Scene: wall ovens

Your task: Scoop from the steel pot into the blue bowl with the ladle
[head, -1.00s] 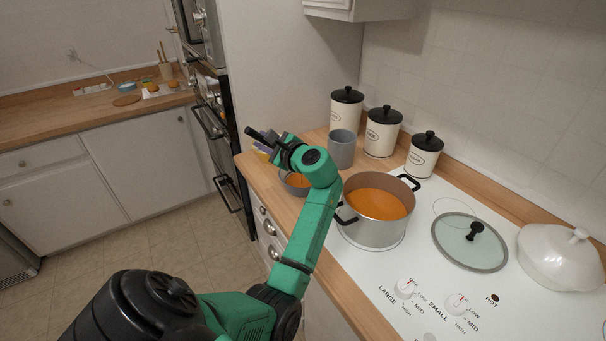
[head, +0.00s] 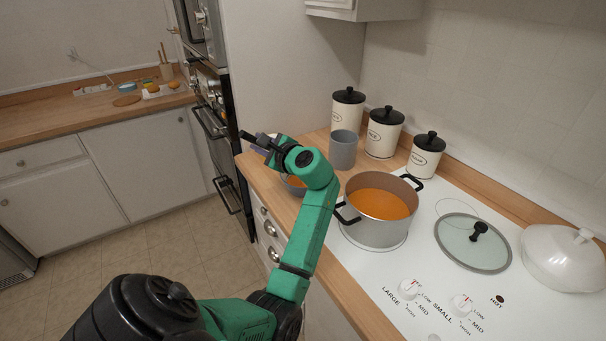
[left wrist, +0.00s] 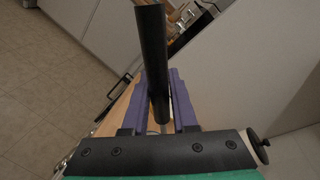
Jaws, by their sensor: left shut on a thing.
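The steel pot (head: 372,231) stands on the white cooktop, open, with orange soup (head: 379,203) inside. A small bowl (head: 285,184) with orange contents sits on the wooden counter left of the pot, mostly hidden behind my left arm; its visible rim looks grey rather than clearly blue. My left gripper (head: 267,146) is beyond that bowl, near the counter's left end. It is shut on the ladle's black handle (head: 247,137); the handle (left wrist: 152,60) also shows between the purple fingers (left wrist: 166,105) in the left wrist view. The ladle's scoop is hidden. My right gripper is out of view.
A grey cup (head: 343,150) and three lidded canisters (head: 383,134) stand behind the pot. A glass lid (head: 472,243) and a white lidded dish (head: 562,259) lie to its right. A tall oven (head: 213,125) is at left. A small blue dish (head: 127,87) is on the far counter.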

